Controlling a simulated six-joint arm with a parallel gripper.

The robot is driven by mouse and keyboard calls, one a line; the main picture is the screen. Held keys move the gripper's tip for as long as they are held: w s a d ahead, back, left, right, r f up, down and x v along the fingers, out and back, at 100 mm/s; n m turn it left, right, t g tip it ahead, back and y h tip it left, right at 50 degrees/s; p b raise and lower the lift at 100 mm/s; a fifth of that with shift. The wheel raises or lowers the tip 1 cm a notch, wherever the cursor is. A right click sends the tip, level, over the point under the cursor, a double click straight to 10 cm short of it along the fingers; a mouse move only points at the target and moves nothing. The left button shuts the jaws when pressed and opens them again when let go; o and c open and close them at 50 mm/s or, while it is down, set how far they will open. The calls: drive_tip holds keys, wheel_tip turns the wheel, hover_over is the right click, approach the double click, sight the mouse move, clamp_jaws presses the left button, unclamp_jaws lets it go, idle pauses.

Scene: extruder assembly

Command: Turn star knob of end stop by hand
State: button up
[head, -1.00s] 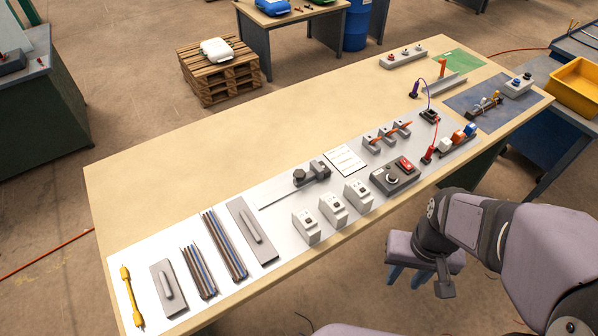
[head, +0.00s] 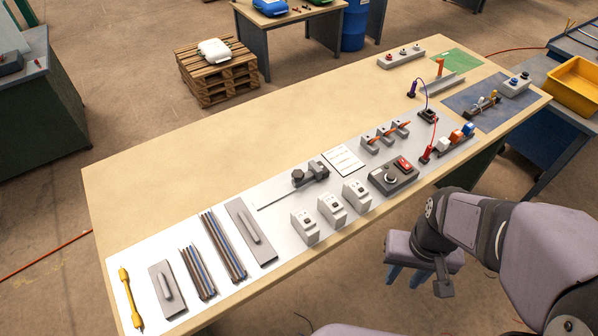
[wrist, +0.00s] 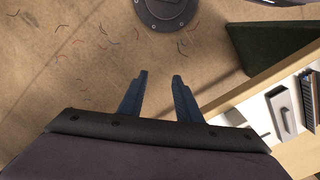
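The end stop is the dark grey device with a slim rail on the light mat of the bench. Its black star knob (head: 298,176) stands at the left of a dark block (head: 318,168). My gripper (head: 405,277) hangs off the bench's front edge, to the right of and nearer than the end stop, well apart from it. In the wrist view, my gripper's two blue fingers (wrist: 160,76) are spread, with only floor between them. The end stop is not clearly seen in the wrist view.
In front of the end stop stand several white modules (head: 331,208). A grey control box (head: 393,177) with a red switch stands to its right, and a white paper (head: 343,159) lies behind. Grey plates and rod bundles lie left.

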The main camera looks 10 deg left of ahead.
idle(0.3)
drive_tip(key=shift+o, duration=1.4)
drive_tip(key=shift+w+r, duration=0.1)
wheel_tip(320, 180, up, 5)
drive_tip(key=m+t+h+p, duration=0.1)
drive_tip(key=m+p, duration=0.8)
drive_tip(key=p, duration=0.1)
hover_over(298, 173)
drive_tip(key=s+a, duration=0.1)
drive_tip(key=shift+s+a+b, duration=0.1)
drive_tip(key=shift+b, duration=0.2)
drive_tip(key=shift+w+d+f+b, duration=0.15)
drive_tip(key=shift+f+b, duration=0.7)
drive_tip(key=shift+f, duration=0.45)
drive_tip(key=shift+w+d+f+b, duration=0.15)
drive_tip(key=shift+f+b, duration=0.7)
drive_tip(key=shift+f, duration=0.5)
drive_tip(key=shift+w+d+f+b, duration=0.15)
drive_tip(key=shift+f+b, duration=0.7)
drive_tip(key=shift+f, duration=0.45)
